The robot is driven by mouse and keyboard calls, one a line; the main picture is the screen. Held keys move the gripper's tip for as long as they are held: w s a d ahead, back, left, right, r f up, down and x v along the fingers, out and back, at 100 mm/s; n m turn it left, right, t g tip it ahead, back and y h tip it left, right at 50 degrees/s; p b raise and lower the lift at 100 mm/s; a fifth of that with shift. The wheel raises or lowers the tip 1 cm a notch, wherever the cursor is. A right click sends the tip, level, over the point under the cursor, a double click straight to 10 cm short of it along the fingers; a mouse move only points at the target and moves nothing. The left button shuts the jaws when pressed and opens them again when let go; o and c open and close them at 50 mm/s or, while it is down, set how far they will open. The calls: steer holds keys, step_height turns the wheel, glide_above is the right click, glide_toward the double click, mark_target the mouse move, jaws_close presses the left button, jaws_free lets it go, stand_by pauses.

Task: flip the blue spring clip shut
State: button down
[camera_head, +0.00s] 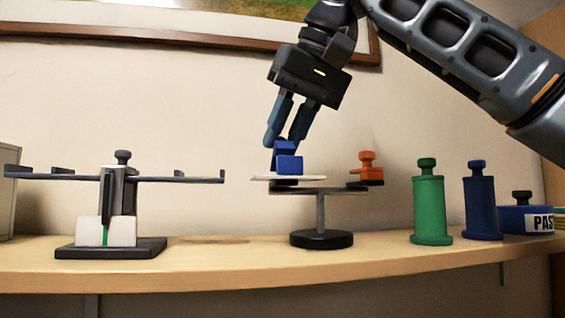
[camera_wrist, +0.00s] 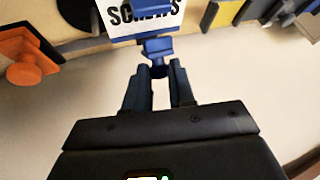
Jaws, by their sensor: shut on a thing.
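No part clearly recognizable as a spring clip shows. A blue knobbed block (camera_head: 289,165) is at the white plate on the left end of a small dark stand (camera_head: 320,210). In the wrist view the blue block (camera_wrist: 157,46) is at the fingertips, in front of a white label reading "SCREWS" (camera_wrist: 120,24). My gripper (camera_head: 284,142) points down from above and is shut on the block's knob. It also shows in the wrist view (camera_wrist: 159,72), with the knob between its fingers. The fingers partly hide the knob. I cannot tell whether the block touches the plate.
An orange knobbed weight (camera_head: 367,168) sits on the stand's right end. A green cylinder (camera_head: 428,210), a blue cylinder (camera_head: 481,207) and a dark blue labelled container (camera_head: 520,219) stand right. The shelf (camera_head: 200,262) has free room between the stands.

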mark_target(288, 145)
steer(key=t+b, duration=0.1)
steer(key=b, duration=0.1)
steer(key=s+f+t+y+b, duration=0.1)
steer(key=b, duration=0.1)
steer(key=s+t+b, duration=0.1)
steer(key=t+b, duration=0.1)
steer(key=shift+d+f+n+y, duration=0.3)
steer(key=shift+f+n, duration=0.1)
steer(key=t+b, duration=0.1)
steer(key=s+t+y+b, duration=0.1)
steer(key=b, duration=0.1)
steer(key=shift+d+f, duration=0.15)
steer(key=shift+f, duration=0.05)
steer(key=shift+n+t, duration=0.3)
steer(key=c, duration=0.9)
jaws_free()
steer(key=shift+c, duration=0.2)
steer(key=shift+s+r, duration=0.1)
steer(key=shift+s, duration=0.05)
steer(key=v, duration=0.7)
steer(key=shift+s+d+b, duration=0.2)
steer(key=shift+d+b, duration=0.05)
steer(key=shift+b, duration=0.05)
steer(key=shift+r, duration=0.1)
